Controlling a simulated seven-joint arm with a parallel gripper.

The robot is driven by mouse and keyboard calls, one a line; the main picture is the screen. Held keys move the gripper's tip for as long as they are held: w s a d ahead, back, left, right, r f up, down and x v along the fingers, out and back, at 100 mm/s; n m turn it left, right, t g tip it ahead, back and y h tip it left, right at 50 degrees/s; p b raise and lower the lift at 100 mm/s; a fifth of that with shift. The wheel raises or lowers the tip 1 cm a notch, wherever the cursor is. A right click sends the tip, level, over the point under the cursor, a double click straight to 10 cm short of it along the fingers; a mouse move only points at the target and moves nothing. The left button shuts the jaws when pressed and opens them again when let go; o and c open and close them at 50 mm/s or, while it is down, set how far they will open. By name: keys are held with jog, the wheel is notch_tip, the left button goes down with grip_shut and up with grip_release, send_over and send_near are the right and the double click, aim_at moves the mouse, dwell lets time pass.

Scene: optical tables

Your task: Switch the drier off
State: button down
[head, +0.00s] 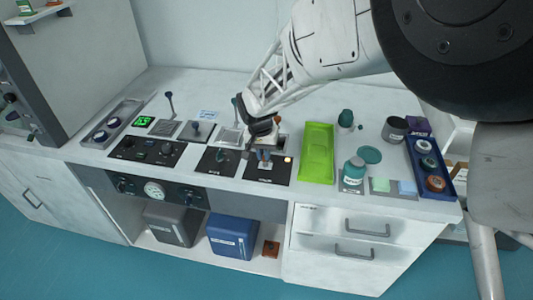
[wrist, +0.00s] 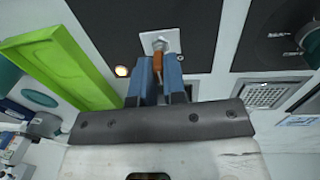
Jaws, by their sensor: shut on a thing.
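A black control panel (head: 262,172) on the bench carries a toggle switch and a lit warm-white lamp (head: 288,160). Its label is too small to read. In the wrist view the lamp (wrist: 122,71) glows left of the switch's pale square plate (wrist: 160,40). The switch has a short orange-brown lever (wrist: 157,66). My gripper (head: 264,155) reaches down to this panel. In the wrist view its blue fingers (wrist: 166,78) are shut on the lever, which is partly hidden between them.
A green tray (head: 317,153) lies right of the panel. A second black panel (head: 217,161) with a small lever is to the left. Further left are a panel with knobs (head: 147,149) and an upright lever (head: 170,102). Jars and a blue tray (head: 430,165) stand on the right.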

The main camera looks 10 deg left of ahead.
jog(key=shift+a+f+h, duration=0.15)
jog(key=shift+a+h, duration=0.3)
jog(key=shift+h, duration=0.75)
jog(key=shift+a+f+h, duration=0.15)
jog(key=shift+a+h, duration=0.3)
jog(key=shift+h, duration=0.75)
jog(key=c, duration=1.2)
grip_release()
jog(key=shift+v, duration=3.9)
